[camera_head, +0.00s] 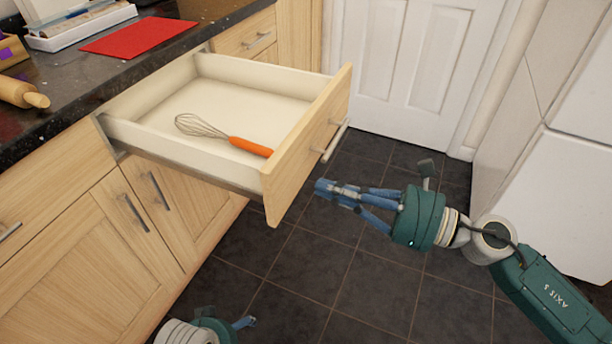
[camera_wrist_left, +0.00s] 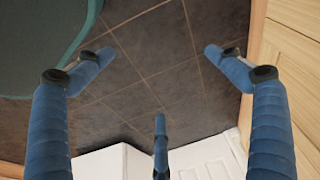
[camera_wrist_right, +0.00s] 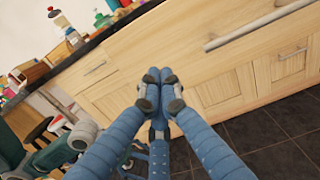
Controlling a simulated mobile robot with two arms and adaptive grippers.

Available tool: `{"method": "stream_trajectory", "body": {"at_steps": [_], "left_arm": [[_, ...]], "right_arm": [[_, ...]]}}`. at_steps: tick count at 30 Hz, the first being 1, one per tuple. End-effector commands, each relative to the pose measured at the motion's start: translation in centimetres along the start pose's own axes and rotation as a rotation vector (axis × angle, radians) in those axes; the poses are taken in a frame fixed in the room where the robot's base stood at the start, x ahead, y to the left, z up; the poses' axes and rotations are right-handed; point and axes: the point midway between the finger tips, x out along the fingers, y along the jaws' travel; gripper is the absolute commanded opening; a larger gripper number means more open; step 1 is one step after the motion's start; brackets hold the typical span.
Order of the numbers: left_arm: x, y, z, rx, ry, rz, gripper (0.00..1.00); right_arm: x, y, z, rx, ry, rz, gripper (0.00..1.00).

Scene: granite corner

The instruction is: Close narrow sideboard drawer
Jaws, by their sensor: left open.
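The wooden drawer (camera_head: 293,165) stands pulled far out from the sideboard under the dark counter. Its bar handle (camera_head: 336,141) is on the outer face. A whisk (camera_head: 248,146) with an orange grip lies inside. My right gripper (camera_head: 322,189) is in front of the drawer's face, below the handle, with its blue fingers together and nothing between them. In the right wrist view the closed fingertips (camera_wrist_right: 158,76) point at the cabinet fronts; contact with the drawer cannot be told. My left gripper (camera_head: 240,323) is low at the bottom edge; its fingers are spread and empty in the left wrist view (camera_wrist_left: 160,52).
The counter (camera_head: 60,95) carries a red mat (camera_head: 138,37), a rolling pin (camera_head: 22,93) and a white tray (camera_head: 75,30). Closed cabinet doors (camera_head: 100,240) are below. A white door (camera_head: 405,75) stands behind. The dark tiled floor (camera_head: 330,265) is clear in front of the drawer.

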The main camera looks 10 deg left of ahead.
Motion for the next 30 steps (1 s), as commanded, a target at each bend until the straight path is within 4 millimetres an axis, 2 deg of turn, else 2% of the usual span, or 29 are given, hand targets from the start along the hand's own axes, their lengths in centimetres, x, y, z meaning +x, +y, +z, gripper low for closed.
{"method": "stream_trajectory", "body": {"at_steps": [3, 9, 27, 30], "left_arm": [[1.4, 0.1, 0.3, 0.001, -0.010, 0.002, 0.92], [2.9, 0.2, 0.7, 0.002, -0.016, 0.003, 0.92], [3.3, 0.3, 0.8, 0.002, -0.018, 0.004, 0.92], [1.9, 0.1, 0.3, 0.001, -0.006, 0.001, 0.92]], "right_arm": [[2.2, 0.0, 0.3, 0.000, -0.003, 0.001, 0.00], [4.3, 0.0, 0.1, 0.001, -0.001, -0.001, 0.00], [4.9, -0.3, -0.1, 0.001, -0.001, -0.002, 0.00], [5.2, -0.9, -0.1, 0.000, -0.001, -0.002, 0.00]]}}
